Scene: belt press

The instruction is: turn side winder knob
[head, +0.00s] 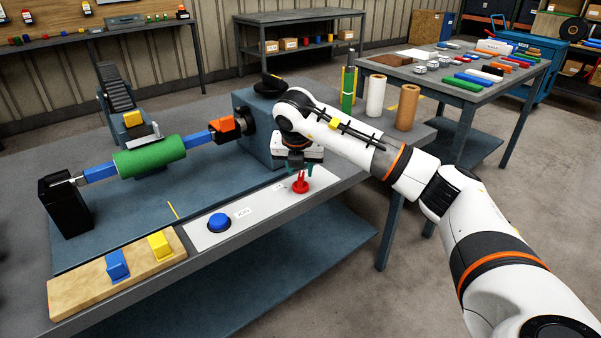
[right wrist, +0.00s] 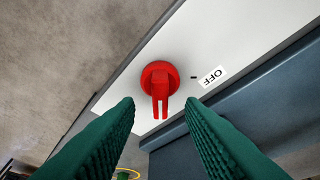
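The red knob (head: 300,184) stands on the white control panel (head: 262,210), near its right end. My right gripper (head: 299,168) is just above it, pointing down. In the right wrist view the knob (right wrist: 160,84) has a round base and a lever-like grip pointing toward the bottom of the picture. The green ribbed fingers of my right gripper (right wrist: 160,112) are open, one on each side of the grip's end, with gaps to both. An OFF label (right wrist: 213,77) and a short black mark are beside the knob. My left gripper is not in view.
A blue button (head: 219,222) is on the same panel. Left of it is a wooden board (head: 118,270) with blue and yellow blocks. Behind is a green roller (head: 149,156) on a blue shaft. A grey-blue housing (head: 262,130) and upright rolls (head: 376,96) stand near my right arm.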

